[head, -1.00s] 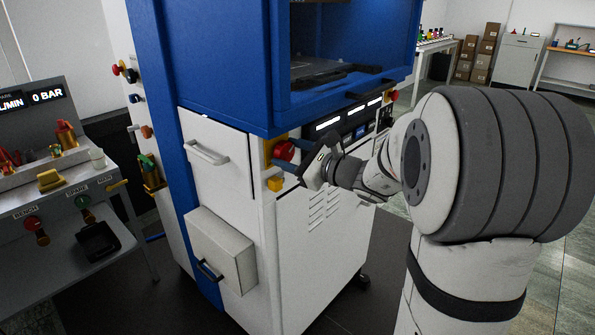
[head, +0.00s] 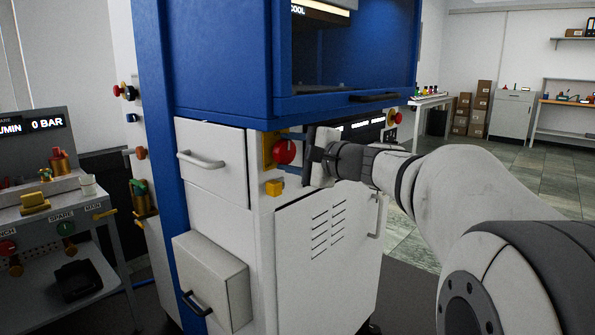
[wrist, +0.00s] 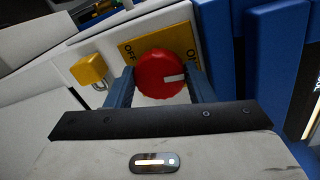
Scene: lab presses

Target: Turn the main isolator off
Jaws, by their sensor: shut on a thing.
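The main isolator is a round red knob (head: 284,152) on a yellow plate (head: 268,150) at the upper corner of the white press cabinet. In the wrist view the red knob (wrist: 163,74) carries a white mark that points right in the picture. The yellow plate (wrist: 128,52) shows OFF at its left and ON at its right. My gripper (wrist: 160,84) has one blue finger on each side of the knob and is shut on it. In the head view my gripper (head: 302,158) reaches the knob from the right.
A yellow padlock (wrist: 89,69) hangs beside the plate; it also shows in the head view (head: 273,188). A drawer handle (head: 201,160) and a door handle (head: 379,215) stick out nearby. A grey bench (head: 40,225) stands at left. Open floor lies at right.

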